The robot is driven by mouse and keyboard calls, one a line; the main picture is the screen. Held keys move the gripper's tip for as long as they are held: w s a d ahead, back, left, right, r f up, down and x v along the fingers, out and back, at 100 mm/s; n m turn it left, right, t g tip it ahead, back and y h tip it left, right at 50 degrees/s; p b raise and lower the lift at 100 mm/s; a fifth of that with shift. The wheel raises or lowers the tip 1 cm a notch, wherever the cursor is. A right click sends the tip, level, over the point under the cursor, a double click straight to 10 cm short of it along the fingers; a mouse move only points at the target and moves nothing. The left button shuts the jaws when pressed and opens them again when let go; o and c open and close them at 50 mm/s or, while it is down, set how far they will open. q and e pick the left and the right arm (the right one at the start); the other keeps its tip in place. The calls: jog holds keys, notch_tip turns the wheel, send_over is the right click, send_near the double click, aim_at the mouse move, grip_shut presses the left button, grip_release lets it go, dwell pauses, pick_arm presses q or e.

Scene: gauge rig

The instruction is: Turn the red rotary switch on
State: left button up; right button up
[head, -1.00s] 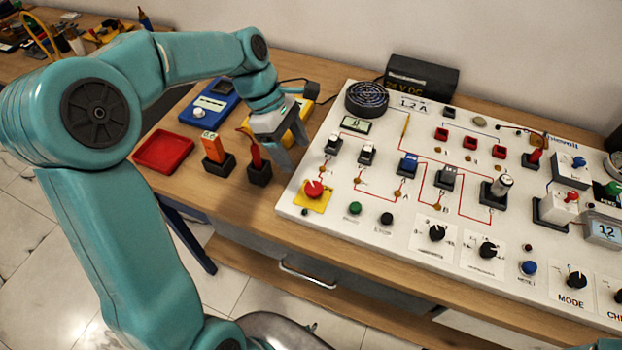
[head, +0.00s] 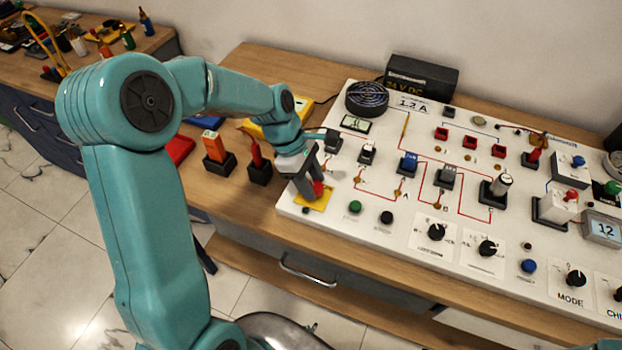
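The red knob (head: 319,188) sits on a yellow square plate (head: 318,203) at the left front corner of the white panel; it is the red switch closest to my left gripper. My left gripper (head: 309,187) points down over the plate, with its grey fingers at the knob. The fingers hide most of the knob, and only its right part shows. I cannot tell whether they touch or grip it, or which way the knob is turned. My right gripper is out of view.
The white panel (head: 400,264) carries several black knobs, buttons and levers to the right. Orange (head: 214,147) and red-handled (head: 254,150) tools stand in black holders left of my gripper. A black power supply (head: 422,76) stands behind the panel.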

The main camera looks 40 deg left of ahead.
pick_arm(q)
jog(key=shift+c, duration=1.2)
jog(key=shift+r+m, duration=0.1)
jog(key=shift+m, duration=0.2)
jog(key=m+g+p, duration=0.1)
jog(key=m, duration=0.1)
jog(key=shift+w+m+p, duration=0.15)
jog(key=shift+m+p, duration=0.2)
jog(key=shift+m, duration=0.05)
jog(key=m, duration=0.1)
jog(key=m+g+p, duration=0.1)
jog(key=m, duration=0.1)
jog(key=m+g, duration=0.1)
jog(key=m, duration=0.1)
jog(key=shift+w+p, duration=0.25)
jog(key=shift+p, duration=0.05)
jog(key=m+g+y, duration=0.1)
jog(key=m, duration=0.3)
jog(key=shift+w+m, duration=0.1)
jog(key=shift+m, duration=0.3)
jog(key=m+y, duration=0.1)
jog(key=m, duration=0.1)
jog(key=m+g+y, duration=0.1)
jog(key=m, duration=0.1)
jog(key=shift+w+d+m, duration=0.1)
jog(key=shift+d+m, duration=0.1)
jog(key=shift+m, duration=0.1)
